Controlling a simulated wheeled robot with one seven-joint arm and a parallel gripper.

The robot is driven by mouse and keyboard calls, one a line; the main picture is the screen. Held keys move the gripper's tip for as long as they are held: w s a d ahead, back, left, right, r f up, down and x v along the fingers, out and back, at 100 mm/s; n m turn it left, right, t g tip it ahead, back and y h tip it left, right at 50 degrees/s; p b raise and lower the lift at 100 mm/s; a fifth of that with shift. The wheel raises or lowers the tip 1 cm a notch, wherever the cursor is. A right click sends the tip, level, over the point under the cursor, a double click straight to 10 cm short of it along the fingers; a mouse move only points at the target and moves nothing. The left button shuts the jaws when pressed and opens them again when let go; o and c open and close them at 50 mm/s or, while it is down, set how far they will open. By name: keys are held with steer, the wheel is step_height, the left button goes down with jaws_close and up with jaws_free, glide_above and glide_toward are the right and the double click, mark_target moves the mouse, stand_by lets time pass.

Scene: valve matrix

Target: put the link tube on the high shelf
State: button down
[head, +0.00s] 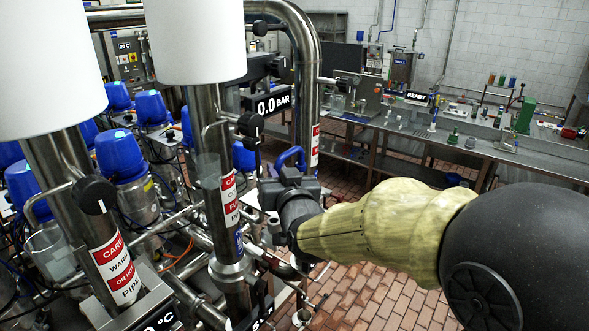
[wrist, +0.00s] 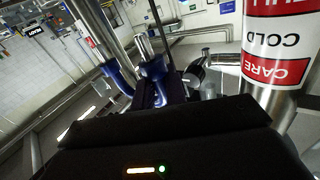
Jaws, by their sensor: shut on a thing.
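My gripper (head: 285,172) is at the end of my yellow-sleeved arm, in the middle of the head view, beside the steel pipes. It is shut on a blue curved tube (head: 290,155), which appears to be the link tube. Blue parts of the tube (wrist: 153,68) also show beyond the dark gripper body in the wrist view. The gripper body hides part of the tube and the fingertips. I cannot clearly make out the high shelf in either view.
A steel pipe with a red and white label (head: 229,200) stands just left of my gripper; its label fills the wrist view's right side (wrist: 278,42). A pressure display (head: 272,103) hangs above. Several blue-capped vessels (head: 120,155) stand at left. A long bench (head: 480,150) runs behind; brick floor (head: 375,295) lies open.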

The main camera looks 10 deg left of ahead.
steer(key=w+d+f+m+h, duration=0.1)
steer(key=w+d+f+h, duration=0.1)
steer(key=w+d+f, duration=0.1)
steer(key=w+d+f+m+t+h+p, duration=0.1)
steer(key=w+d+f+m+h, duration=0.1)
steer(key=w+d+f, duration=0.2)
steer(key=w+d+f+m+t+h+p, duration=0.1)
steer(key=w+d+f+h, duration=0.2)
steer(key=w+d+f, duration=0.1)
steer(key=shift+w+d+f+m, duration=0.1)
steer(key=shift+d+f+m, duration=0.3)
steer(key=shift+d+f, duration=0.5)
steer(key=s+d+f+b, duration=0.2)
steer(key=d+f, duration=0.4)
steer(key=f, duration=0.5)
steer(key=s+d+f+m+h+b, duration=0.1)
steer(key=s+d+f, duration=0.4)
steer(key=f, duration=0.7)
steer(key=s+d+f+h+b, duration=0.1)
steer(key=s+d+f+b, duration=0.2)
steer(key=d+f, duration=0.6)
step_height(320, 180, down, 3)
steer(key=shift+s+d+f+m+t, duration=0.1)
steer(key=shift+s+d+m+t, duration=0.05)
steer(key=shift+s+m+t, duration=0.15)
steer(key=shift+w, duration=0.1)
